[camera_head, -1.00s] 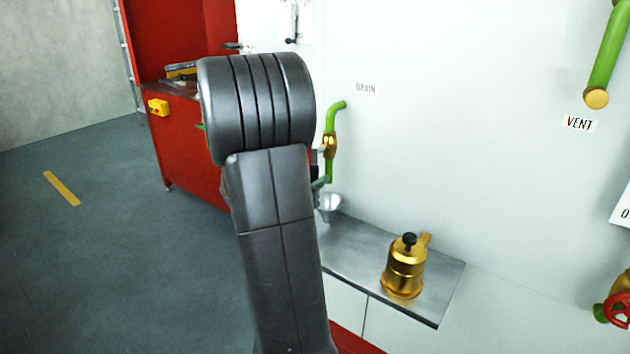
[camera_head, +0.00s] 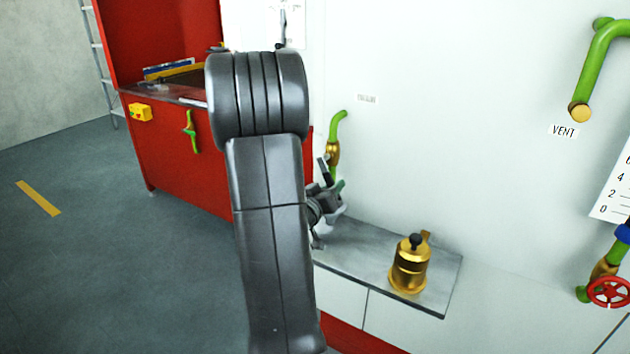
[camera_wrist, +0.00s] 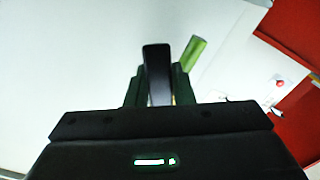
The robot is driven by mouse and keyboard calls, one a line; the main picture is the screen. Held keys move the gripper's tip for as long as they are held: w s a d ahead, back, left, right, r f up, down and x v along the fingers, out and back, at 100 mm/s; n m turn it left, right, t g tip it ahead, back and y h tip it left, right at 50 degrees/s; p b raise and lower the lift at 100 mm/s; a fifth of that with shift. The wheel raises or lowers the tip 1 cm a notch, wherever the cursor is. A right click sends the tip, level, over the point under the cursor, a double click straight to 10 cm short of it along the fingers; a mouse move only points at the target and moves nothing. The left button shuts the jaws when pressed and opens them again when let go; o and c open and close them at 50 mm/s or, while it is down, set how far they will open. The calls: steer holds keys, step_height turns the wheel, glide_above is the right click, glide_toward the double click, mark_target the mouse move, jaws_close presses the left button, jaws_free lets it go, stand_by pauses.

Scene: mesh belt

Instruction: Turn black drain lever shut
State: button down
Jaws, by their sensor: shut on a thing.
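The green drain pipe (camera_head: 338,122) with its brass valve (camera_head: 332,152) comes out of the white wall, left of centre in the head view. My gripper (camera_head: 332,190) is at this valve, partly hidden behind my arm. The black drain lever (camera_wrist: 158,75) stands between my fingers in the wrist view, and my gripper is shut on it. A dark upright piece at the gripper in the head view (camera_head: 323,167) looks like the lever's end. A green pipe end (camera_wrist: 194,52) shows just right of the lever in the wrist view. The lever's pivot is hidden.
A brass can (camera_head: 409,268) stands on the grey shelf (camera_head: 443,291) below and right of the valve. A red cabinet (camera_head: 172,150) is behind my arm on the left. The vent pipe (camera_head: 598,65) and a red handwheel (camera_head: 609,292) are far right.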

steer(key=r+n+p, duration=0.1)
steer(key=n, duration=0.1)
steer(key=s+d+r+n+p, duration=0.1)
steer(key=p, duration=0.1)
steer(key=shift+s+d+n, duration=0.1)
steer(key=shift+d+n, duration=0.2)
steer(key=shift+n, duration=0.1)
steer(key=shift+s+d+r+n+p, duration=0.25)
steer(key=shift+r+n+p, duration=0.5)
steer(key=shift+n+p, duration=0.6)
steer(key=shift+s+d+r+n+p, duration=0.15)
steer(key=shift+d+r+n+p, duration=0.15)
steer(key=shift+r+n+p, duration=0.8)
steer(key=shift+s+d+r+n+p, duration=0.25)
steer(key=shift+r+n+p, duration=0.2)
steer(key=shift+n+p, duration=1.2)
steer(key=c, duration=1.2)
jaws_free()
steer(key=shift+w, duration=0.1)
steer(key=shift+c, duration=0.2)
steer(key=b+v, duration=0.2)
steer(key=v, duration=1.2)
steer(key=shift+b, duration=0.3)
